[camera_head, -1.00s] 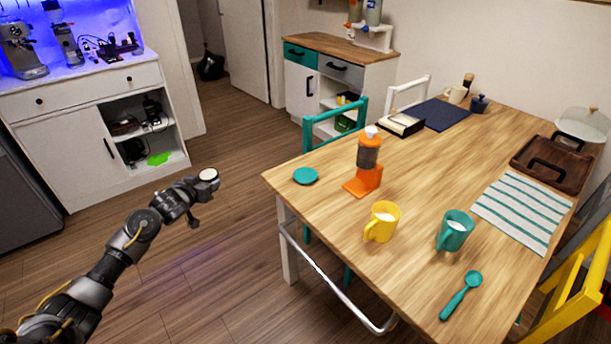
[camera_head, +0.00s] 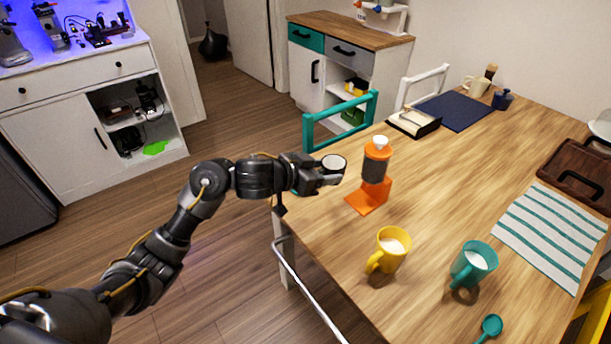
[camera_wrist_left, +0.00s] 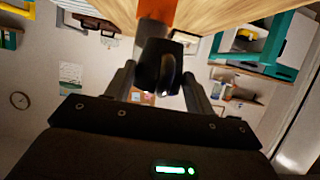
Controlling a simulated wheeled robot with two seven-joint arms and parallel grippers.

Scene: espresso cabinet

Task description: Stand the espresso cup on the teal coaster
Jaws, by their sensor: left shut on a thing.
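My left gripper (camera_head: 325,172) is shut on the espresso cup (camera_head: 334,162), a small cup with a pale inside and a dark rim. The cup is held upright above the table's left end, just left of the orange grinder. In the left wrist view the cup's dark body (camera_wrist_left: 158,68) is between the two fingers. My right gripper is not in view.
The orange grinder (camera_head: 376,172) stands close to the cup's right. A yellow mug (camera_head: 388,254) and a teal mug (camera_head: 470,268) stand nearer the front. A teal chair (camera_head: 340,120) is behind the table's edge. The wooden tabletop (camera_head: 450,185) is clear in the middle.

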